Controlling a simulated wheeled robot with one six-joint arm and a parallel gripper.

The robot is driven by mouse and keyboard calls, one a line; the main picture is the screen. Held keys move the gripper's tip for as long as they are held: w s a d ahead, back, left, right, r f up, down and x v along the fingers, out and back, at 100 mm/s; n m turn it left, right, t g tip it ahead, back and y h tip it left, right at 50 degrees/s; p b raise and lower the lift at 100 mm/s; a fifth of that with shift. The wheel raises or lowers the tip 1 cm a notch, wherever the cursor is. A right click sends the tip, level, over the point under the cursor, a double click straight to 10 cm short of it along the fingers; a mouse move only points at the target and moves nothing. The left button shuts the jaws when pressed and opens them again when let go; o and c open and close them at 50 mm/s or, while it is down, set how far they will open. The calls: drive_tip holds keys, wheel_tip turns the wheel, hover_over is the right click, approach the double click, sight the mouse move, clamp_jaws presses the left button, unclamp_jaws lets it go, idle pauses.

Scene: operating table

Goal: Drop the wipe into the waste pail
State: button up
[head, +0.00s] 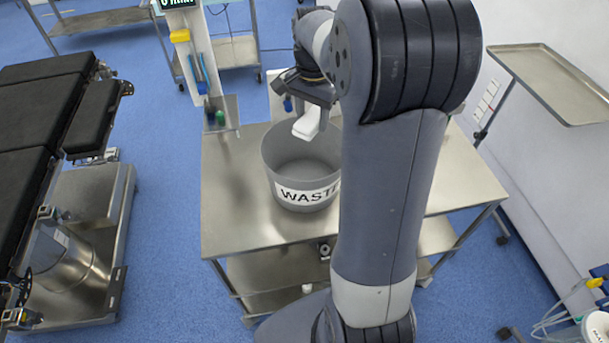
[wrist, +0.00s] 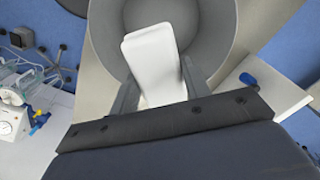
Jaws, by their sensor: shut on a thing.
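The wipe (head: 308,123) is a white folded block held in my gripper (head: 310,104). In the wrist view the wipe (wrist: 154,62) sits between the two fingers of my gripper (wrist: 157,85), which is shut on it. The waste pail (head: 290,196) is a round grey open pail with a WASTE label, standing on a steel table. In the head view the wipe hangs over the pail's opening, near its far side. In the wrist view the pail (wrist: 212,38) lies behind and below the wipe. Part of the pail's right side is hidden by my arm.
The steel table (head: 232,215) has bare room left of the pail. A black operating table (head: 45,110) stands at the left. An empty steel tray (head: 553,82) on a stand is at the right. A white post (head: 202,45) with a small shelf rises behind the table.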

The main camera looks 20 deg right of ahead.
drive_tip(key=shift+f, duration=0.6)
drive_tip(key=o, duration=1)
drive_tip(key=shift+o, duration=0.2)
wheel_tip(320, 180, up, 11)
drive_tip(key=shift+f+b, duration=0.1)
drive_tip(key=shift+b, duration=0.25)
